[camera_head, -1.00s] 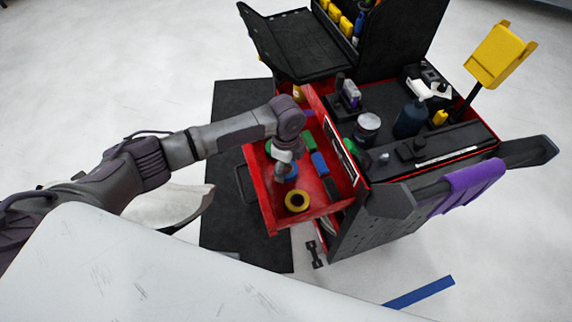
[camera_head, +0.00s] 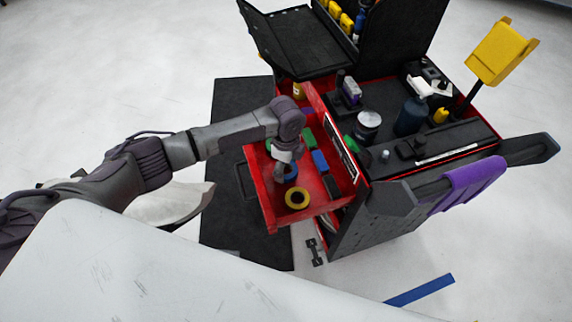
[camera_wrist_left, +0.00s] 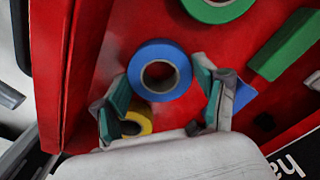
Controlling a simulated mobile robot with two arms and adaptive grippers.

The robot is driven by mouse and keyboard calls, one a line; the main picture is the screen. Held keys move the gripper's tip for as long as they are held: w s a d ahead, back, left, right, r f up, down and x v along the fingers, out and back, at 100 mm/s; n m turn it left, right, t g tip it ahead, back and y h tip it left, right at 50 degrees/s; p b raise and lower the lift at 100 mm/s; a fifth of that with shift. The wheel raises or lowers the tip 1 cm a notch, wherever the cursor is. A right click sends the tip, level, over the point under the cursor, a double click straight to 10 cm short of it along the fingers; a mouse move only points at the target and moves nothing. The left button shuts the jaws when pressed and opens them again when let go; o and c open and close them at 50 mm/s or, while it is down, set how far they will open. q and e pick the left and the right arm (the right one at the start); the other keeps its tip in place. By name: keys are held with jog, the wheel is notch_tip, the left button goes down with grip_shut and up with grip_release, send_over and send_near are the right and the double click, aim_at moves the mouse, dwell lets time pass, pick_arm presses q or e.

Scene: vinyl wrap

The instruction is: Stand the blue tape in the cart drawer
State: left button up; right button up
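The blue tape (camera_wrist_left: 133,68) is a blue ring with a pale core, seen face-on on the red drawer floor in the left wrist view. In the head view it (camera_head: 291,177) is partly covered by my left gripper (camera_head: 287,160). The left wrist view shows my left gripper (camera_wrist_left: 160,86) open, its two fingers on either side of the tape with narrow gaps; whether the tape lies between or just beyond the tips is unclear. The pulled-out red cart drawer (camera_head: 262,205) holds the tape. My right gripper is not in view.
A yellow tape (camera_head: 297,198) lies in front of the blue one. A green tape (camera_wrist_left: 218,8) and a green block (camera_wrist_left: 285,45) lie farther in. The blue block (camera_head: 320,162) is to the right. The cart top (camera_head: 385,155) holds bottles and cans.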

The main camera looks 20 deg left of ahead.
pick_arm(q)
jog(key=o, duration=0.4)
notch_tip(320, 180, up, 12)
dwell(0.5)
